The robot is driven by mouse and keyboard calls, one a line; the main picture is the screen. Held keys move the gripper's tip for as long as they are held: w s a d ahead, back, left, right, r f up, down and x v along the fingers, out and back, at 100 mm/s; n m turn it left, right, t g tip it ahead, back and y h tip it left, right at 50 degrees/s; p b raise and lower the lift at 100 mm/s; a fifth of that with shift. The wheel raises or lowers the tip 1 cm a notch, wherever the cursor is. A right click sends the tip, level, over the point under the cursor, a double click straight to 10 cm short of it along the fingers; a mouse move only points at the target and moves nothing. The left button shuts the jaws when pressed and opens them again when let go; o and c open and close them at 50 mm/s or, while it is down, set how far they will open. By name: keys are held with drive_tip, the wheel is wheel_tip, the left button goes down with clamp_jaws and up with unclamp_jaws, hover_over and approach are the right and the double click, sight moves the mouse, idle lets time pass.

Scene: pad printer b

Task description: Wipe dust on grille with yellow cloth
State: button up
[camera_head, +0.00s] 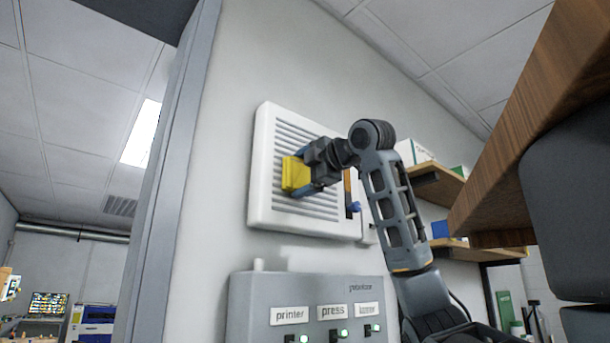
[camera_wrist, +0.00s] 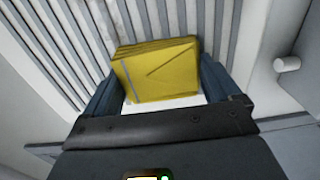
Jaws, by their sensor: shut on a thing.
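The white wall grille (camera_head: 262,165) with grey slats hangs on the wall in the middle of the head view; its slats also fill the top of the wrist view (camera_wrist: 60,45). The folded yellow cloth (camera_head: 294,174) is between the fingers of my gripper (camera_head: 302,173). In the wrist view the cloth (camera_wrist: 158,72) sits between the two blue fingertips of my gripper (camera_wrist: 165,90), close to the slats. I cannot tell whether the cloth touches them. My gripper is shut on the cloth. I cannot make out any dust; my gripper and arm hide part of the grille's right side.
Below the grille is a grey control panel (camera_head: 255,300) with labels and green-lit switches. Shelves (camera_head: 437,184) with boxes are to the right, and a wooden board edge (camera_head: 540,110) is at upper right. A grey door frame (camera_head: 172,190) stands at left.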

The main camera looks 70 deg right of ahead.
sight(302, 163)
drive_tip(key=shift+w+a, duration=0.75)
drive_tip(key=shift+a, duration=0.25)
drive_tip(key=shift+a+r+p, duration=0.1)
drive_tip(key=shift+r+p, duration=0.65)
drive_tip(key=shift+r, duration=0.75)
drive_tip(key=shift+s+d, duration=0.45)
drive_tip(key=shift+d, duration=0.2)
drive_tip(key=shift+s+d, duration=0.45)
drive_tip(key=shift+d, duration=0.15)
